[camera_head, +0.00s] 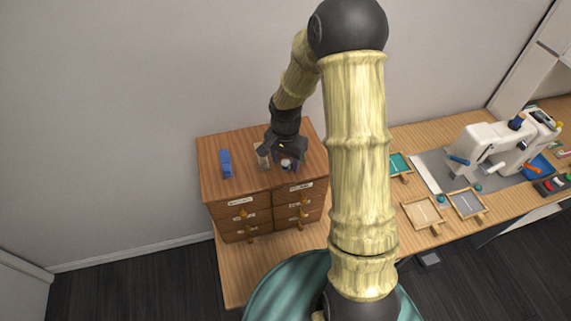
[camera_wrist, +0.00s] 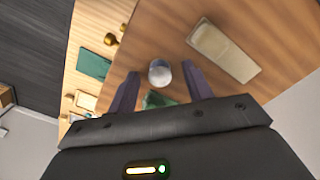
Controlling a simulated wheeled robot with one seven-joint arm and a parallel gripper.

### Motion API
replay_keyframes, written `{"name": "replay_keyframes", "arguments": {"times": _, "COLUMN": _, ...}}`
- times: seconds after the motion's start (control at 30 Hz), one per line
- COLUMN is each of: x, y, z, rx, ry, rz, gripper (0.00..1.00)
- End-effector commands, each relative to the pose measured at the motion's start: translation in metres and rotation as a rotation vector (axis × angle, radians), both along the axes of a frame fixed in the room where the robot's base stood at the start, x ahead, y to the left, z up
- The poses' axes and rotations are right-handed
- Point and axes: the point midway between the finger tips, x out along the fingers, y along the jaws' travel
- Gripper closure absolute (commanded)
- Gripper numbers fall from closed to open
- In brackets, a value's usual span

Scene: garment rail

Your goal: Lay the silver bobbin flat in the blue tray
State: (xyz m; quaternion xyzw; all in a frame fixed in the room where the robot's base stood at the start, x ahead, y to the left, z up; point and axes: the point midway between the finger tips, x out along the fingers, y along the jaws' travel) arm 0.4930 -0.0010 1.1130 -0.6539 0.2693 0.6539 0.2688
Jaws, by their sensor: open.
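The silver bobbin (camera_head: 286,163) stands on top of the wooden drawer cabinet. In the wrist view the bobbin (camera_wrist: 160,76) shows as a small pale round thing between my fingertips. My gripper (camera_head: 282,161) is open above the cabinet top, with its dark fingers (camera_wrist: 160,71) on either side of the bobbin in the picture. I cannot tell whether they touch it. A small wood-rimmed tray with a grey-blue floor (camera_head: 467,204) lies on the bench to the right, the likeliest blue tray. A brighter blue patch (camera_head: 540,166) shows by the sewing machine; its shape is unclear.
On the cabinet top (camera_head: 215,146) are a blue block (camera_head: 226,163) and a beige block (camera_wrist: 223,50) close to my gripper. The bench holds a beige tray (camera_head: 422,212), a teal tray (camera_head: 400,164) and a white sewing machine (camera_head: 488,147). Brass knobs project from the cabinet drawers.

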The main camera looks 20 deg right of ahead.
Motion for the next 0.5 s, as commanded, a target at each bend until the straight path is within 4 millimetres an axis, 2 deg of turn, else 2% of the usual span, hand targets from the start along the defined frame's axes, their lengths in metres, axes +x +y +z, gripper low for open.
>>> {"name": "replay_keyframes", "arguments": {"times": 0.03, "x": 0.0, "y": 0.0, "z": 0.0001, "rx": 0.0, "ry": 0.0, "rz": 0.0, "gripper": 0.51}}
{"name": "replay_keyframes", "arguments": {"times": 0.27, "x": 0.0001, "y": 0.0001, "z": 0.0002, "rx": 0.0, "ry": 0.0, "rz": 0.0, "gripper": 0.97}}
{"name": "replay_keyframes", "arguments": {"times": 0.5, "x": 0.0001, "y": 0.0001, "z": 0.0002, "rx": 0.0, "ry": 0.0, "rz": 0.0, "gripper": 1.0}}
